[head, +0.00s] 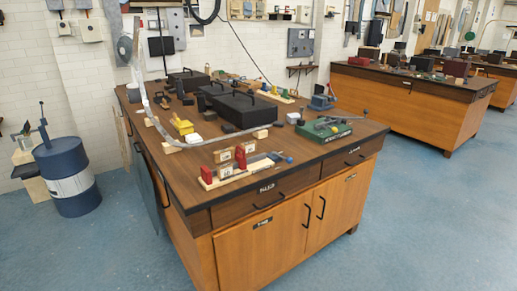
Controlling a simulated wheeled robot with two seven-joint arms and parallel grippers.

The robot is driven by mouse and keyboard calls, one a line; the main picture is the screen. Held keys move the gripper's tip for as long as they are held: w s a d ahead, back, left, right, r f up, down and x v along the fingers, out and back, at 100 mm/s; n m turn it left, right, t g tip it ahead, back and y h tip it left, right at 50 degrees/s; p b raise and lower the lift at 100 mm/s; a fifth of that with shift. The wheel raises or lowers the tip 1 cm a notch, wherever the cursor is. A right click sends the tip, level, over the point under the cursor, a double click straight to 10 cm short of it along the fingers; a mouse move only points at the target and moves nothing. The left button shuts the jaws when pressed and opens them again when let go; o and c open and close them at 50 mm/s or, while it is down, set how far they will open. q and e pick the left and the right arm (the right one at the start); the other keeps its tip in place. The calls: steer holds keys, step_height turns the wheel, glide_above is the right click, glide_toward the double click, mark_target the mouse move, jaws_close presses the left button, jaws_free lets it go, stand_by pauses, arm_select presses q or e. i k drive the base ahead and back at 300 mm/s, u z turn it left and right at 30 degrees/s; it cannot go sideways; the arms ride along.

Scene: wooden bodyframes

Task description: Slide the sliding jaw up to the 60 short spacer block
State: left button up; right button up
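A long pale wooden base (236,175) lies near the front edge of the bench top. A red upright block (207,174) stands at its left end, and another red upright block (240,158) stands near its middle. Either could be the sliding jaw; I cannot tell which. A small wooden block (226,170) sits between the two red blocks. Other wooden blocks (222,155) stand just behind; their markings are too small to read, so I cannot single out the 60 short spacer block. A rod with a blue knob (289,159) lies at the right end. Neither gripper is in view.
The wooden bench (340,150) holds black cases (245,108), a green device (323,128), a yellow piece (183,126) and a curved metal strip (152,115). A blue drum (68,170) stands left. Blue floor (420,220) is clear at the right and front.

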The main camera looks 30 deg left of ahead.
mark_target(241, 158)
steer(key=z, duration=0.25)
steer(key=i, duration=1.3)
steer(key=u, duration=0.3)
